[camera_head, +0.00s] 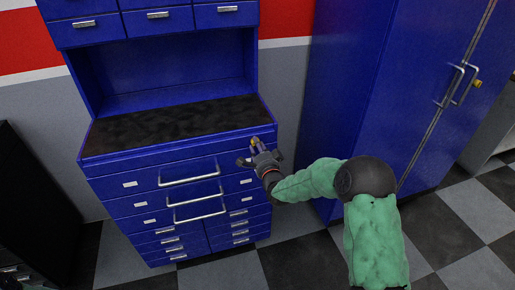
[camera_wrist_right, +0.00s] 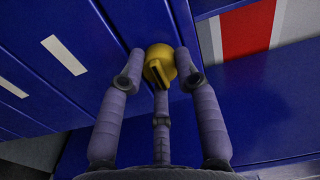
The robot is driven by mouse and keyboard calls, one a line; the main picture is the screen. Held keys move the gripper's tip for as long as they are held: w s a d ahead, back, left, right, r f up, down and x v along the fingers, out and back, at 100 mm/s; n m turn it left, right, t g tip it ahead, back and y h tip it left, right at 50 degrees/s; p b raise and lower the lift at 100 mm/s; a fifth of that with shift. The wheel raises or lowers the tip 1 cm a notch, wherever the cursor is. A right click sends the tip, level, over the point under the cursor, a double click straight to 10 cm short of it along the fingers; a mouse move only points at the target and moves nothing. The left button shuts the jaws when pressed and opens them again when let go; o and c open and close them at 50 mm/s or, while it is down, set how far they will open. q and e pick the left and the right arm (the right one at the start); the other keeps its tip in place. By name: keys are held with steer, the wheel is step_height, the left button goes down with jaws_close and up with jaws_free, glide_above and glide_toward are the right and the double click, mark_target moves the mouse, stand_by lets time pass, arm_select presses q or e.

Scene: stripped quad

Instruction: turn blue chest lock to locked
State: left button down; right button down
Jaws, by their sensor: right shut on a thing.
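The blue chest (camera_head: 150,165) stands against the wall, with drawers below and a dark worktop. Its yellow round lock (camera_head: 254,142) sits at the upper right of the drawer front. In the right wrist view the yellow lock (camera_wrist_right: 158,54) shows a dark slot, tilted in the picture. My right gripper (camera_head: 257,150) is at the lock, and its fingers (camera_wrist_right: 161,74) are shut on it from both sides with a third below. The fingers hide part of the lock, and I cannot tell its state from the slot.
A tall blue cabinet (camera_head: 355,90) with its own yellow lock (camera_head: 477,84) stands to the right. A dark cabinet (camera_head: 30,210) is at the left. Long silver handles (camera_head: 190,180) stick out from the chest's drawers. The checkered floor (camera_head: 300,262) in front is clear.

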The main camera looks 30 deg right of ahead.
stand_by(0.3)
steer(key=c, duration=0.9)
jaws_free()
steer(key=v, duration=1.2)
steer(key=shift+f, duration=0.15)
